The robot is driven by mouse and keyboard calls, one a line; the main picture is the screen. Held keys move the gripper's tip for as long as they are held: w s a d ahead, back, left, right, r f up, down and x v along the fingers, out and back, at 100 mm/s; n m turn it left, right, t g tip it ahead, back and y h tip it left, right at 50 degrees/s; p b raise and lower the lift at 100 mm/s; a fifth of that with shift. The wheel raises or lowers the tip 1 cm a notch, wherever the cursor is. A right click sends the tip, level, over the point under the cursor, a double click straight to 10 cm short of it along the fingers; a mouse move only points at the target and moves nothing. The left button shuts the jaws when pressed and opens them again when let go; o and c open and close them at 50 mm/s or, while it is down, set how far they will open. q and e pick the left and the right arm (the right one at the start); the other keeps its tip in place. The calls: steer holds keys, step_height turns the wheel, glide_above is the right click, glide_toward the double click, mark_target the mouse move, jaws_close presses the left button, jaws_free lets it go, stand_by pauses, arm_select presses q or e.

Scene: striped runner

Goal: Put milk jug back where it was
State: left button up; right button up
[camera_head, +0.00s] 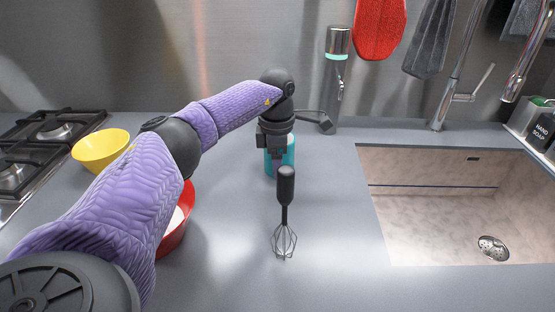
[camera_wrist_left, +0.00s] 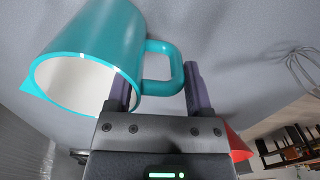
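The teal milk jug (camera_head: 291,155) stands on the grey counter in the head view, partly hidden behind my left wrist. In the left wrist view the jug (camera_wrist_left: 105,35) shows its white inside and its handle (camera_wrist_left: 178,70). My left gripper (camera_head: 268,150) is at the jug, pointing down. In the left wrist view its two fingers (camera_wrist_left: 160,92) are apart, with the jug's handle between or just beyond them. I cannot tell whether they touch it. In the head view its fingertips are hidden. My right gripper is not in view.
A whisk with a black handle (camera_head: 286,187) lies in front of the jug. A red bowl (camera_head: 176,237) is partly behind my left arm, and a yellow bowl (camera_head: 100,150) is near the stove (camera_head: 50,130). The sink (camera_head: 440,205) is at right.

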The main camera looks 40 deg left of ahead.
arm_select(q)
steer(key=o, duration=0.4)
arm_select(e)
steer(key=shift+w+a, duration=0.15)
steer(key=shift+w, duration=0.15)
arm_select(q)
step_height(320, 180, up, 12)
steer(key=p, duration=0.3)
steer(key=shift+r+p, duration=0.2)
steer(key=shift+p, duration=0.2)
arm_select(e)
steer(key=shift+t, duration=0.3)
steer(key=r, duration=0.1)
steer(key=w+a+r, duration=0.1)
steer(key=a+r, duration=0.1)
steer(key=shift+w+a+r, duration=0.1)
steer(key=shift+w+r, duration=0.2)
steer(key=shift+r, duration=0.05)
